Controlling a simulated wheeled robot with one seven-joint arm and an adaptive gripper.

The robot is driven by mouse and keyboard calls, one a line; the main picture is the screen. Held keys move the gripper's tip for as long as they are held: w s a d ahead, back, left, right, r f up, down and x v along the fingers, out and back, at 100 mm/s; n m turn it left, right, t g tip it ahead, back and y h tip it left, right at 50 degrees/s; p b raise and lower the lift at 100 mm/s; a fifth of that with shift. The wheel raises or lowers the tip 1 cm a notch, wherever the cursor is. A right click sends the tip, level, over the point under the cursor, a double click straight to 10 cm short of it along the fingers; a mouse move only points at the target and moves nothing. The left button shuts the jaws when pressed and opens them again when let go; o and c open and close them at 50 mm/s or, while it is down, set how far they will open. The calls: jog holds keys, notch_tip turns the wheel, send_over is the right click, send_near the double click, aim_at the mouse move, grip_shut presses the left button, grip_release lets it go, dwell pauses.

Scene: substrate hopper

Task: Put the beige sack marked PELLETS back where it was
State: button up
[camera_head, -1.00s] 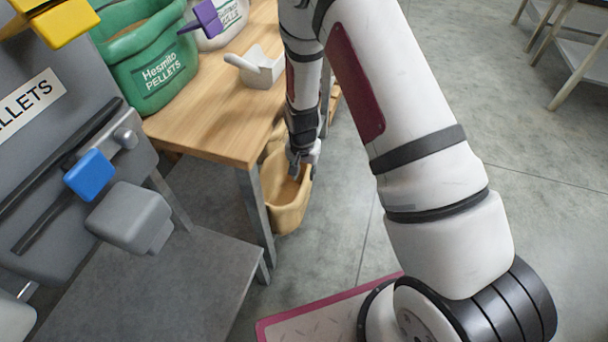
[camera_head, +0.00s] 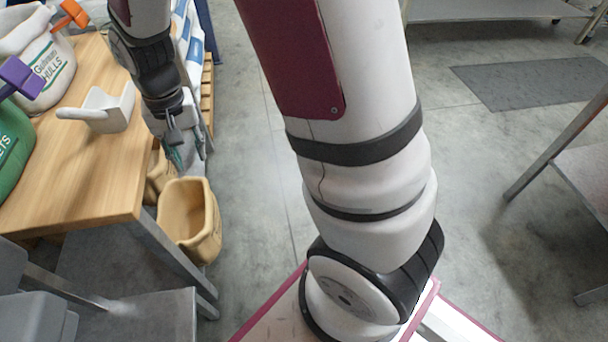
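A beige open-topped sack (camera_head: 205,238) stands low beside the table's front right leg, its mouth facing up. No lettering shows on the side I see, so I cannot read PELLETS on it. A second beige shape (camera_head: 158,178) shows behind it, partly hidden by the sack and the table edge. My gripper (camera_head: 184,152) points down beyond the beige sack's rim, just off the table's right edge. Its fingers look spread, with nothing clearly held between them. It appears apart from the sack.
White-and-blue bags (camera_head: 188,40) stand behind my gripper.

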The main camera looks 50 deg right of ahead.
jog(key=s+r+n, duration=0.2)
jog(key=s+r, duration=1.1)
jog(key=s, duration=0.1)
jog(key=s+d+r+n, duration=0.1)
jog(key=s+r+n, duration=0.1)
jog(key=s, duration=1.4)
jog(key=shift+s+d+r+n+g, duration=0.3)
jog(key=shift+r+g, duration=0.1)
jog(key=shift+r, duration=0.25)
